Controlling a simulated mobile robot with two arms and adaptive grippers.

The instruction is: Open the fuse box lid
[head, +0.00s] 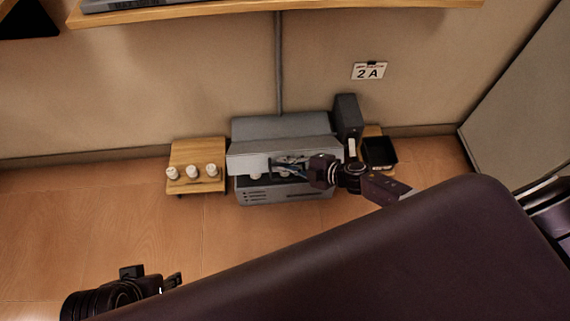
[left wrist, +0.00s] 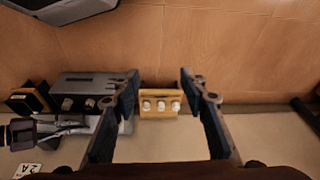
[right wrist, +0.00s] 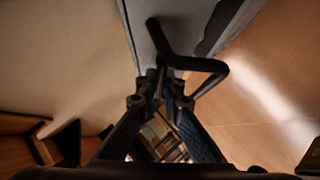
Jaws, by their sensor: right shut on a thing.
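The grey fuse box (head: 285,192) stands on the floor against the wall. Its lighter lid (head: 245,161) is tilted up from the front, and white parts show in the gap beneath it. My right gripper (head: 283,166) is at the lid's front edge. In the right wrist view the right gripper (right wrist: 160,85) is shut on the dark bent handle (right wrist: 205,65) of a grey panel. My left gripper (head: 152,277) is low at left, away from the box. In the left wrist view (left wrist: 160,78) it is open and empty. The fuse box (left wrist: 92,84) also shows there.
A wooden stand (head: 196,151) with three white fuses (head: 192,171) is left of the box. A black tray (head: 380,153) and an upright dark box (head: 348,115) are at its right. A wooden shelf (head: 300,8) overhangs. Floor at left is clear.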

